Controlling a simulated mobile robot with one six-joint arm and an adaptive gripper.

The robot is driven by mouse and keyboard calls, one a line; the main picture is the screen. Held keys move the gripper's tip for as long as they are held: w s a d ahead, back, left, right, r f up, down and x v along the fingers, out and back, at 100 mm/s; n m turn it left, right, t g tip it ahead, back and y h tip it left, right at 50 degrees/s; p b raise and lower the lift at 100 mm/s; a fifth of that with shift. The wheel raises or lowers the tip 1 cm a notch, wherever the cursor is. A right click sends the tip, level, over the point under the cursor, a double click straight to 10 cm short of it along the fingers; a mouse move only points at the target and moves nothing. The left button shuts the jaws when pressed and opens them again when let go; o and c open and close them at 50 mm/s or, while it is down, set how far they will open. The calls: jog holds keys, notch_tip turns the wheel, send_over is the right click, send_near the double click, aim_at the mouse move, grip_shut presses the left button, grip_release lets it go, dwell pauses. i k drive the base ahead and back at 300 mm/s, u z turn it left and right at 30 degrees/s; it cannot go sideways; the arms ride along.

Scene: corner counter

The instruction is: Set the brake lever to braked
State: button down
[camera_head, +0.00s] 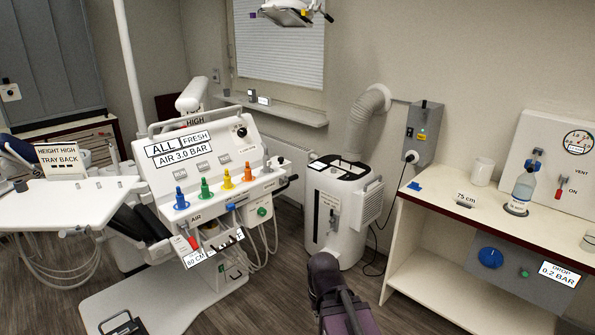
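No lever with a readable brake label shows, so I cannot tell which part is the brake lever. The white dental cart (222,152) stands left of centre. A small red handle (193,242) is low on its front, near the "60 CM" label (195,259). A dark handle (288,183) sticks out at its right side. A black bracket-like part (122,324) is on the cart's base plate at the bottom left, partly cut off. A dark link of my arm rises at the bottom centre, apart from the cart. My gripper is not visible.
A white suction unit (338,212) with a thick hose stands behind my arm. A counter (440,205) on the right holds a bottle, a cup and a gauge panel. A white tray (70,203) with hanging hoses is at the left. Some floor is clear between cart and counter.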

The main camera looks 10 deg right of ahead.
aim_at(295, 177)
jog(key=u, duration=0.05)
jog(key=i, duration=1)
jog(key=z, duration=0.1)
